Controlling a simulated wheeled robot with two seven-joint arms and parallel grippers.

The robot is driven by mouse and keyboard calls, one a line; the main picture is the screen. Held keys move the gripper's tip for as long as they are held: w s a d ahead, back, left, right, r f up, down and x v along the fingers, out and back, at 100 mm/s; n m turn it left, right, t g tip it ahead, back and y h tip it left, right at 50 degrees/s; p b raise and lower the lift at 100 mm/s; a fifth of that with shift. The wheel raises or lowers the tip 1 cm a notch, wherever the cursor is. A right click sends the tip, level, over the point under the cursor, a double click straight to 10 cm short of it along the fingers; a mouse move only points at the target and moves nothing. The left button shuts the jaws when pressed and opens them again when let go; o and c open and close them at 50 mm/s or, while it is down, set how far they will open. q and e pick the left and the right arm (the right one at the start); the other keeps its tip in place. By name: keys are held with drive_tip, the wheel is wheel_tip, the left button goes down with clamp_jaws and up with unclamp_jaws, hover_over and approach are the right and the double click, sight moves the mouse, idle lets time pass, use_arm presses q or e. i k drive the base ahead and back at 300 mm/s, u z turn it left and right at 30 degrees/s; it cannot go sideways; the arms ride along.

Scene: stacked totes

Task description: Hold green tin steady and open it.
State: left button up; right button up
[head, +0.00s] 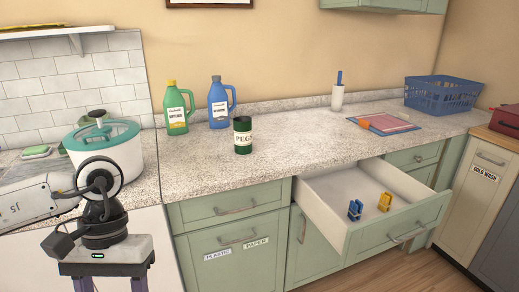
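The green tin (243,135) stands upright on the speckled counter, left of the picture's middle, with a pale label reading PEGS. Its top is dark green; I cannot make out a lid seam. My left gripper (110,284) hangs at the lower left, in front of the counter and well apart from the tin. Its fingertips are cut off by the bottom edge, so its opening and any contents are hidden. My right gripper is out of view.
A green bottle (176,108) and a blue bottle (219,103) stand behind the tin. A white pot (122,140) is to the left. The open drawer (326,207) juts out, holding blue pegs (355,210) and yellow pegs (384,202).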

sight(242, 125)
drive_tip(key=z, duration=0.3)
drive_tip(key=i, duration=1)
drive_tip(key=z, duration=1.05)
drive_tip(key=i, duration=0.9)
drive_tip(key=z, duration=0.15)
